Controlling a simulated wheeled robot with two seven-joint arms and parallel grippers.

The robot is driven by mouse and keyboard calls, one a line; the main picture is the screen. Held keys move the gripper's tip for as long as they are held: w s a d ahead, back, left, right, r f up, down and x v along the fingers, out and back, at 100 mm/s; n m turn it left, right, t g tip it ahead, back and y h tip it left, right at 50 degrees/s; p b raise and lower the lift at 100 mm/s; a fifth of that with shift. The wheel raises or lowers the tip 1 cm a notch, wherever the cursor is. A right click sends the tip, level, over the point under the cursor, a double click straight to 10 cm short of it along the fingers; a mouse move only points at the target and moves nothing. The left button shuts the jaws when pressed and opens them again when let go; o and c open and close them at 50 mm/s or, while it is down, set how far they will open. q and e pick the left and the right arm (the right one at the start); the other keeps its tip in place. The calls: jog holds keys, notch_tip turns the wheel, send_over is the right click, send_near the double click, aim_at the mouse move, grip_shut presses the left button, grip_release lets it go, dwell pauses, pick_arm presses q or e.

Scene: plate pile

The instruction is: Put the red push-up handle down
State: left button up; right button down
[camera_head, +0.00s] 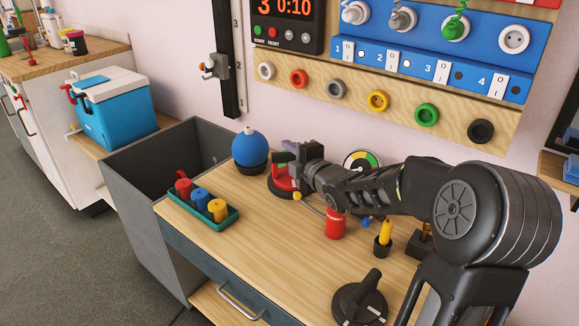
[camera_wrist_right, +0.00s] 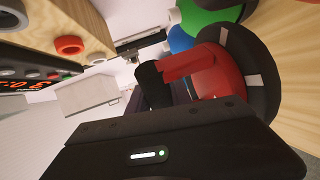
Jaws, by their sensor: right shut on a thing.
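The red push-up handle (camera_head: 284,184) has a red frame on a round black base and is at the back of the wooden table, just right of the blue ball. My right gripper (camera_head: 290,165) is shut on it, coming from the right, and its wrist hides part of the handle. In the right wrist view the red frame (camera_wrist_right: 218,74) and the dark base with pale marks (camera_wrist_right: 262,78) lie just beyond my gripper's dark body. The base looks at or very close to the table top; I cannot tell if it touches. My left gripper is not in view.
The blue ball (camera_head: 250,148) sits close left of the handle. A green tray (camera_head: 221,226) with coloured pieces stands front left, beside an open grey bin (camera_head: 150,166). A red cylinder (camera_head: 335,225) and a black knob (camera_head: 359,302) stand to the right. The table's middle front is clear.

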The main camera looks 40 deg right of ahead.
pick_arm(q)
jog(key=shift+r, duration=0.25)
pick_arm(e)
jog(key=shift+r, duration=1.5)
jog(key=shift+a, duration=0.1)
jog(key=shift+w+a+p, duration=0.2)
jog(key=shift+a+p, duration=0.15)
jog(key=shift+p, duration=0.05)
pick_arm(q)
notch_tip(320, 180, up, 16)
jog(key=p, duration=1.6)
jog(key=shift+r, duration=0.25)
pick_arm(e)
jog(key=a+f+n+y, duration=0.1)
jog(key=a+f+y, duration=0.1)
jog(key=a, duration=2.1)
jog(key=shift+s+a+f+n, duration=0.2)
jog(key=shift+a+n, duration=0.1)
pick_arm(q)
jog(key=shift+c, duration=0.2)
